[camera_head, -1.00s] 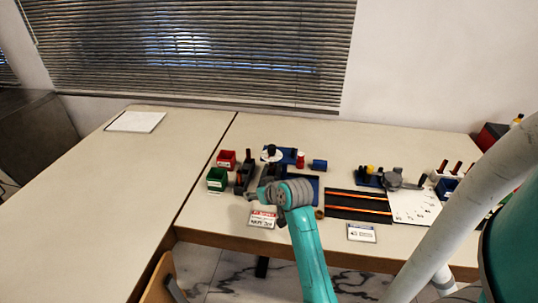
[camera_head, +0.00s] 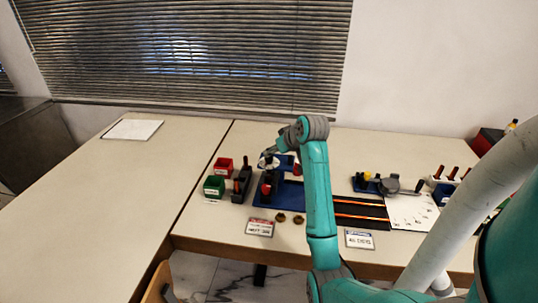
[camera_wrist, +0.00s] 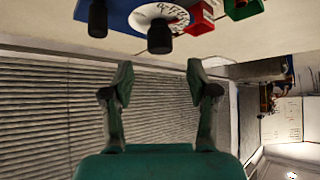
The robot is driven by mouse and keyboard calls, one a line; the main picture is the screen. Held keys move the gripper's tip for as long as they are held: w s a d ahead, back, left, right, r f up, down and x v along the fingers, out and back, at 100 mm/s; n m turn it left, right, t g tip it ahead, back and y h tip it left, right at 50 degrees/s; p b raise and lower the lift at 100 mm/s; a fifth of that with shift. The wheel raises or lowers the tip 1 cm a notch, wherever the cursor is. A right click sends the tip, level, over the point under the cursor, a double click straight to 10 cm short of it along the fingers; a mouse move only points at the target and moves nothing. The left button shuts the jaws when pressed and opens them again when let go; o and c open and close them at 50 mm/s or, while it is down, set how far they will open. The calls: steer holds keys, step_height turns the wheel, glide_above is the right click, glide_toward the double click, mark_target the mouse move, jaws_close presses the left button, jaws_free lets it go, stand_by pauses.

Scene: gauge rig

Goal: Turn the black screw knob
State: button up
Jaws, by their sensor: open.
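A black knob (camera_wrist: 160,37) stands in front of a white marked dial (camera_wrist: 172,14) at the top of the wrist view. A second black cylinder (camera_wrist: 97,18) is to its left, by a blue block (camera_wrist: 120,14). My gripper (camera_wrist: 157,76) is open and empty, its fingers apart just below the dial knob in that picture, not touching it. In the head view, my gripper (camera_head: 268,154) is at the white dial (camera_head: 264,164) at the back of the blue rig plate (camera_head: 290,200). The knob is hard to make out there.
A red bin (camera_head: 223,165) and green bin (camera_head: 214,187) stand left of the rig. Two brass discs (camera_head: 281,217) lie in front. A black tray (camera_head: 362,213), gauge (camera_head: 390,185) and white sheet (camera_head: 412,212) are right. The left table is mostly clear.

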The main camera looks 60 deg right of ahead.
mark_target(269, 158)
steer(key=x, duration=0.6)
steer(key=shift+w+d+f, duration=0.1)
steer(key=shift+w+f, duration=0.05)
jaws_close()
